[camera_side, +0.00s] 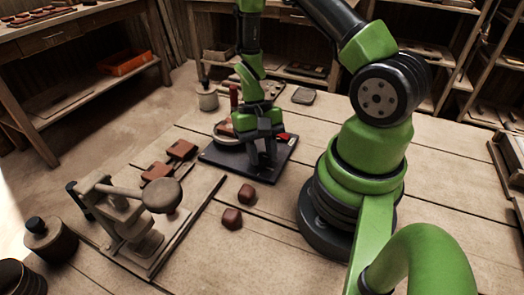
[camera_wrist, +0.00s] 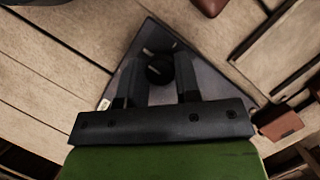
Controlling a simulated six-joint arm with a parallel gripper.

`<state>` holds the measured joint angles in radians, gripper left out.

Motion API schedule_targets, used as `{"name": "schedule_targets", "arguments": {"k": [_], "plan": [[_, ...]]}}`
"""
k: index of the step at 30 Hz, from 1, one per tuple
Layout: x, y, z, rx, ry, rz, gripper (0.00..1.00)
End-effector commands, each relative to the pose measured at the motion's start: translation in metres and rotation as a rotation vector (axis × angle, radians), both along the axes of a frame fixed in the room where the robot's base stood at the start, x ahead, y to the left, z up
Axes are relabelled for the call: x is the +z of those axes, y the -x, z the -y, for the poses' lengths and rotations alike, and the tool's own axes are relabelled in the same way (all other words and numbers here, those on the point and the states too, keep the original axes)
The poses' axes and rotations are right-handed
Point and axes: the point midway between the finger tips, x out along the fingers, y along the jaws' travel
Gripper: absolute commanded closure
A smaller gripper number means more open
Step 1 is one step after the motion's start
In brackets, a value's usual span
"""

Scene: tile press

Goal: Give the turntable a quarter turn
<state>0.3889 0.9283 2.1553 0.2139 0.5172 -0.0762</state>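My gripper (camera_side: 262,160) points down over the front right part of this plate and partly hides the turntable. In the wrist view, the dark plate (camera_wrist: 207,76) lies beneath my gripper (camera_wrist: 158,82). A round black knob (camera_wrist: 160,69) shows between the two spread fingers, with a gap on each side. The fingers are open; I cannot tell how far down around the knob they reach. A small red pointer (camera_side: 284,137) shows at the plate's right.
A press with a round-ended lever (camera_side: 163,195) stands at the front left. Two reddish blocks (camera_side: 232,219) (camera_side: 247,194) lie in front of the plate, and flat brown tiles (camera_side: 182,150) lie left of it.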

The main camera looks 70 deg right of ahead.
Motion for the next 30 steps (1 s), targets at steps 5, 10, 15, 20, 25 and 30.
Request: {"name": "schedule_targets", "arguments": {"k": [5,10,15,20,25,30], "plan": [[0.0001,0.0,0.0003,0.0,0.0,0.0,0.93],[0.0002,-0.0001,0.0003,0.017,0.0,0.001,0.93],[0.0,-0.0007,0.0001,0.081,0.001,0.002,0.93],[-0.0001,-0.0009,-0.0003,0.188,-0.001,0.002,0.93],[-0.0001,-0.0012,-0.0011,0.34,-0.001,0.001,0.93],[-0.0003,-0.0015,-0.0016,0.504,0.0,0.002,0.93]]}}
